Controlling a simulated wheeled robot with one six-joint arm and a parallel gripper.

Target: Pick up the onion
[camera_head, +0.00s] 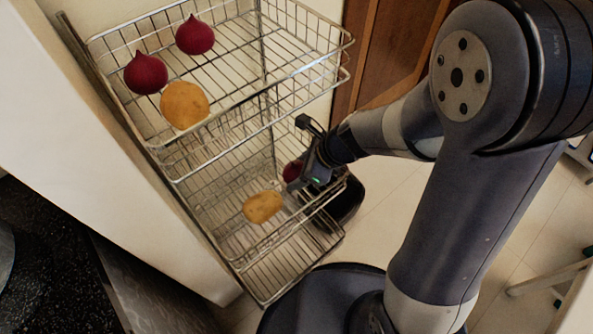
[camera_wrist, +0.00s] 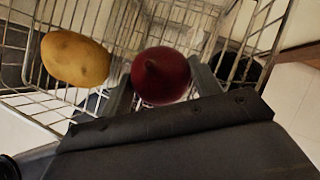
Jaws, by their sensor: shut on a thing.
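A dark red onion (camera_wrist: 160,77) sits between the two fingers of my gripper (camera_wrist: 158,90) in the wrist view, with its pointed tip toward the camera. My gripper is shut on it. In the head view, my gripper (camera_head: 297,180) reaches into the lower part of the wire rack from the right, and the held onion (camera_head: 291,171) shows only in part. Two other red onions, one at the left (camera_head: 146,73) and one further back (camera_head: 195,36), lie in the top basket (camera_head: 240,62).
A potato (camera_head: 185,104) lies in the top basket. Another potato (camera_head: 262,206) lies in a lower basket, left of my gripper, and shows in the wrist view (camera_wrist: 75,59). Wire basket walls surround my gripper. A white panel (camera_head: 110,150) stands left of the rack.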

